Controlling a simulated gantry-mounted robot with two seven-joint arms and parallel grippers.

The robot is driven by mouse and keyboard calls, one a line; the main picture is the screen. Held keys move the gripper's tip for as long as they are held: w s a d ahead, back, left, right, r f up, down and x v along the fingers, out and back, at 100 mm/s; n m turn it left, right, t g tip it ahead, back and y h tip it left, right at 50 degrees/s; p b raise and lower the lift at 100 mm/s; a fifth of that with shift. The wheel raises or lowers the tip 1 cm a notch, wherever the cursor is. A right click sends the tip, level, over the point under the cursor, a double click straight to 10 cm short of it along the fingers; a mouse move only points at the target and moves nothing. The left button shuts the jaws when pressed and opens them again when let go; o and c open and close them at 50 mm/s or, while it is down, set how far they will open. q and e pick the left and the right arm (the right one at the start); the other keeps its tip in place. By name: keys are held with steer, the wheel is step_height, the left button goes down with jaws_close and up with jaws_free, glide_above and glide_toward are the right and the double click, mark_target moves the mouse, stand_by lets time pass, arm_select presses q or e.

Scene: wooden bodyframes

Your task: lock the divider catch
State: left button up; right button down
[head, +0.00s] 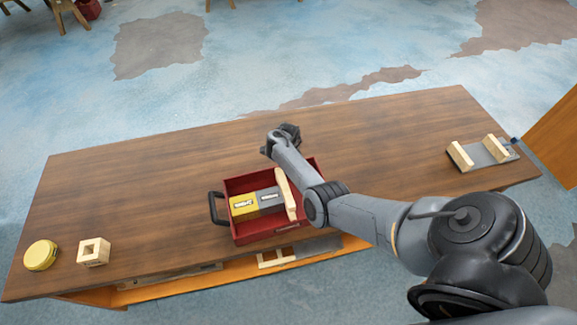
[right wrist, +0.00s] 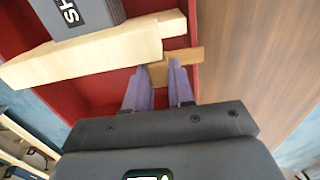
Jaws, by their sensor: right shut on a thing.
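A red tray (head: 262,238) with a black handle stands near the table's front edge. A pale wooden divider (head: 286,195) crosses it at its right part; in the right wrist view the divider (right wrist: 90,58) runs beside a grey box. A small wooden catch (right wrist: 188,57) lies by the divider's end, against the red tray wall. My right gripper (right wrist: 160,76) is shut on this catch, one finger on each side of it. In the head view my right arm reaches over the tray and its fingertips are hidden. My left gripper is not in view.
A yellow box (head: 243,206) and a grey box (head: 270,200) lie in the tray. A round yellow tin (head: 41,255) and a wooden block with a hole (head: 93,252) are at left. A grey plate with wooden bars (head: 484,153) is at right. The table's left half is mostly clear.

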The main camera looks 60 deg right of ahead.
steer(key=c, duration=1)
jaws_free()
steer(key=shift+f, duration=0.1)
steer(key=shift+o, duration=0.2)
steer(key=shift+r, duration=0.35)
step_height(320, 180, up, 10)
steer(key=p, duration=0.4)
